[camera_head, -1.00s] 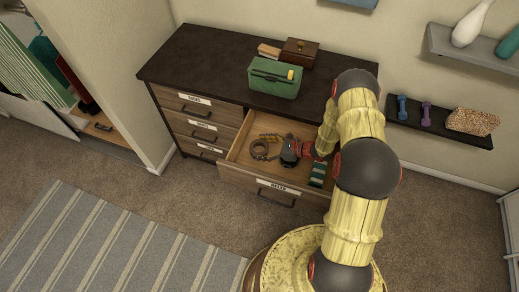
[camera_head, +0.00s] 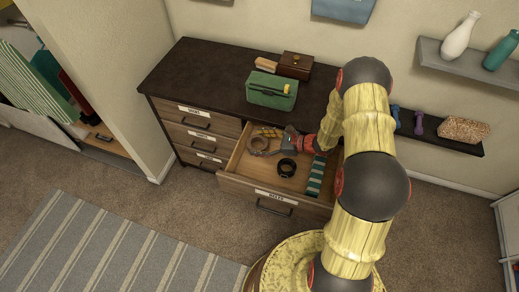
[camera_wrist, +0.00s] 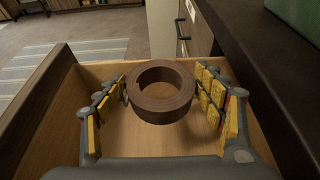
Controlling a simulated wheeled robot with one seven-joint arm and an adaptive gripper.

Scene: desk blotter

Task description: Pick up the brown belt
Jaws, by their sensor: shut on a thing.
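The brown belt (camera_head: 257,143) is rolled into a ring in the left part of the open drawer (camera_head: 232,184). It also shows large in the wrist view (camera_wrist: 160,111), between the yellow-padded fingers. My gripper (camera_head: 271,147) reaches into the drawer from the right and is shut on the brown belt, one finger on each side of it. In the wrist view the ring is level, with the drawer's wooden floor visible through its hole. I cannot tell whether it is clear of the floor.
A green box (camera_head: 270,92) and a brown box (camera_head: 295,65) stand on the dresser top (camera_head: 200,72), whose edge overhangs behind the drawer.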

